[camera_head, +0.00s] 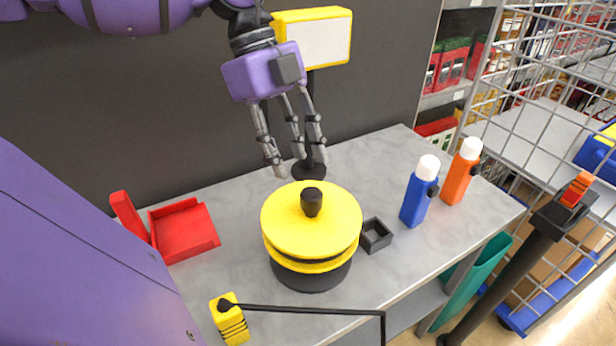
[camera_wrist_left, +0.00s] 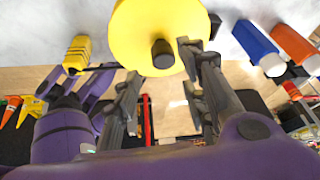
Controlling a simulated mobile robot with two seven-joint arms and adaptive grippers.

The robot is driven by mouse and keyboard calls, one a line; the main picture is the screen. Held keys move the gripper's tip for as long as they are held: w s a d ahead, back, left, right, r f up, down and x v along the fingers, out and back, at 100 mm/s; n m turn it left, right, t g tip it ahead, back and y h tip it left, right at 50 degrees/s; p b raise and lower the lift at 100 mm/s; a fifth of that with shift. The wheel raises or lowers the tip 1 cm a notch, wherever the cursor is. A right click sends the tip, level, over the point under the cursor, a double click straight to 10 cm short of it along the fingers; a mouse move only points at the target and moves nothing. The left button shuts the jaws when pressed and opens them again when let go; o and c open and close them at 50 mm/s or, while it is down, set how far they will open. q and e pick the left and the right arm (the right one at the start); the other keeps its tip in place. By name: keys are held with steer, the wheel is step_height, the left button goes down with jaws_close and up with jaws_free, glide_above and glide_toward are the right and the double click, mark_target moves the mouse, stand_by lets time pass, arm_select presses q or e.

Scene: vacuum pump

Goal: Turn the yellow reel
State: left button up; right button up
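The yellow reel (camera_head: 311,222) sits on a black round base on the grey table, with a black knob (camera_head: 312,201) on its top. It also shows in the left wrist view (camera_wrist_left: 135,38), with the knob (camera_wrist_left: 163,53) near its lower edge. My left gripper (camera_head: 293,168) hangs from a purple wrist above and behind the reel, with its fingers spread and nothing between them. In the left wrist view, its fingers (camera_wrist_left: 160,68) stand apart on either side of the knob, and I cannot tell whether they touch the reel.
A blue bottle (camera_head: 419,192) and an orange bottle (camera_head: 461,172) stand at the right. A small black square holder (camera_head: 375,236) is beside the reel. A red dustpan (camera_head: 184,230) lies left; a yellow block (camera_head: 229,319) is in front. A yellow-framed sign (camera_head: 312,40) stands behind.

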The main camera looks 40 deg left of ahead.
mark_target(306, 193)
arm_select(q)
steer(key=b+x, duration=0.1)
steer(key=x, duration=0.6)
steer(key=shift+d+f, duration=0.2)
steer(key=shift+f, duration=0.1)
steer(key=shift+c, duration=0.3)
jaws_close()
